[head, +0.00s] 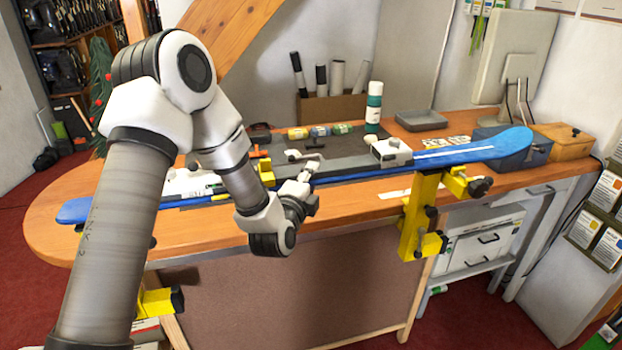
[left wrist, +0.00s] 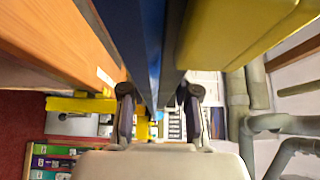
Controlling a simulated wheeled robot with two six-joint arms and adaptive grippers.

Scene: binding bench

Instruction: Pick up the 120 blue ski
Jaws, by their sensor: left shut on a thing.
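The blue ski (head: 478,152) stretches along the front of the wooden bench, its wide blue tip at the right and its other blue end at the far left. Bindings sit on its upper side. My left gripper (head: 309,193) is shut on the ski near its middle, from the front side. In the left wrist view the ski (left wrist: 153,45) runs between the two fingers of my left gripper (left wrist: 158,103). My arm hides part of the ski's left half. I cannot tell whether the ski rests on the yellow clamps. My right gripper is not in view.
A yellow clamp (head: 419,215) stands at the bench's front edge under the ski; another yellow part (head: 160,302) shows low at the left. On the wooden bench (head: 352,207) stand a green-and-white bottle (head: 374,106), a grey tray (head: 421,121) and a blue box (head: 522,153).

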